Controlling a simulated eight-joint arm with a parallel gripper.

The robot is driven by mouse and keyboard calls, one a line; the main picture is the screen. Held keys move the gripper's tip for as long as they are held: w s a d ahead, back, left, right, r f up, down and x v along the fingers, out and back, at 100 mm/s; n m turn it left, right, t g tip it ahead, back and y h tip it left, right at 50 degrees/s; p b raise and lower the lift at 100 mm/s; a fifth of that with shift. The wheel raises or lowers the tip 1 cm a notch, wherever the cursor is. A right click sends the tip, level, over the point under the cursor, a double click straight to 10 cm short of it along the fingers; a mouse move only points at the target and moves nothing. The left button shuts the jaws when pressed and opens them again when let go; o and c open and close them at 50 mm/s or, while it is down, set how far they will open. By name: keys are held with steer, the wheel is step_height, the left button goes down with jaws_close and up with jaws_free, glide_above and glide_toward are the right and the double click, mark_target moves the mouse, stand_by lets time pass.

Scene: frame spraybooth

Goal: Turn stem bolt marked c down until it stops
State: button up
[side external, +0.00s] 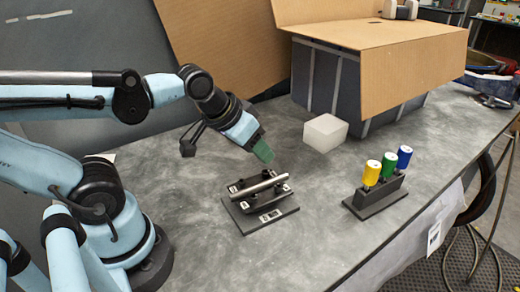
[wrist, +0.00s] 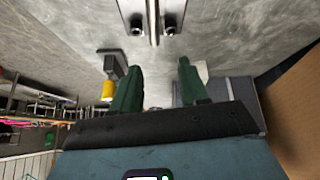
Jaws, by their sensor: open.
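A dark fixture plate (side external: 250,222) lies on the grey bench and bears a silver tube (side external: 258,185) across dark blocks. White labels sit on the plate, too small to read, so I cannot tell which stem bolt is marked c. In the wrist view, the tube (wrist: 153,20) comes in from the top edge, with a dark bolt head on its left (wrist: 137,22) and another on its right (wrist: 170,23). My gripper (side external: 263,153) has green fingers and hangs above the back of the fixture, touching nothing. The fingers (wrist: 158,80) stand apart and empty.
A dark stand (side external: 377,198) at right holds a yellow (side external: 372,172), a green (side external: 389,163) and a blue (side external: 404,156) capped tool. A white block (side external: 325,132) stands behind the fixture. A large grey box with cardboard flaps (side external: 372,65) fills the back. Bench between fixture and stand is clear.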

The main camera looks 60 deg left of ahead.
mark_target(278, 190)
steer(key=w+d+r+n+g, duration=0.35)
steer(key=n+g, duration=0.35)
steer(key=n, duration=1.1)
steer(key=shift+w+f, duration=0.1)
steer(key=shift+f, duration=5.65)
jaws_close()
